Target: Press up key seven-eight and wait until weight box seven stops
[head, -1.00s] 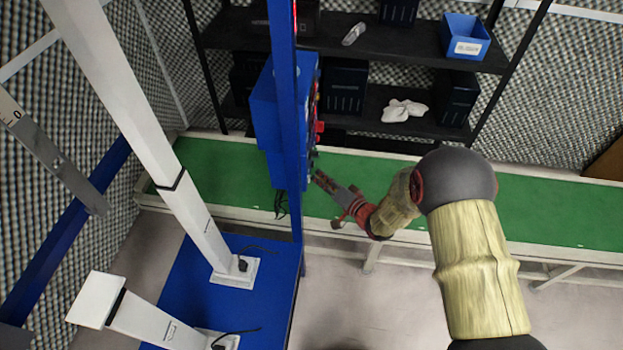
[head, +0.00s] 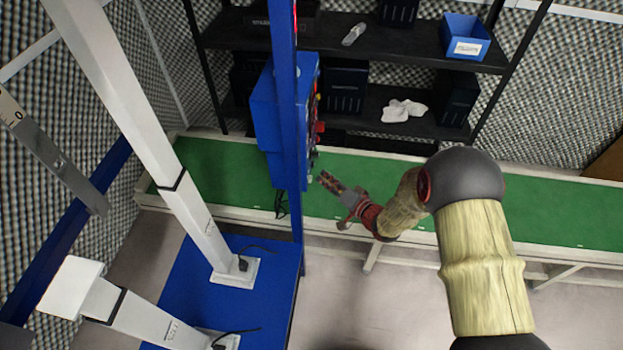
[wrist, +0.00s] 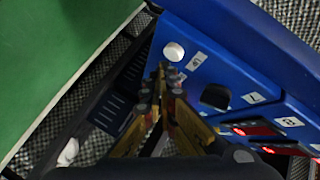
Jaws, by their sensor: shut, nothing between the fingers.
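My gripper (head: 328,181) is shut and empty, just right of the blue control box (head: 268,120) in the head view. In the wrist view its fingertips (wrist: 168,78) are beside the blue panel (wrist: 235,60). A round white button (wrist: 173,52) is just beyond the tips, with a small gap visible in the picture. A dark rounded control (wrist: 215,97) is to its right. I cannot pick out weight box seven by any marking.
A leaning white column (head: 165,160) and a lower white column (head: 120,305) stand on a blue base (head: 262,275). A green-topped bench (head: 480,205) runs behind my arm. A black shelf (head: 400,105) holds dark bins and a blue bin (head: 466,35).

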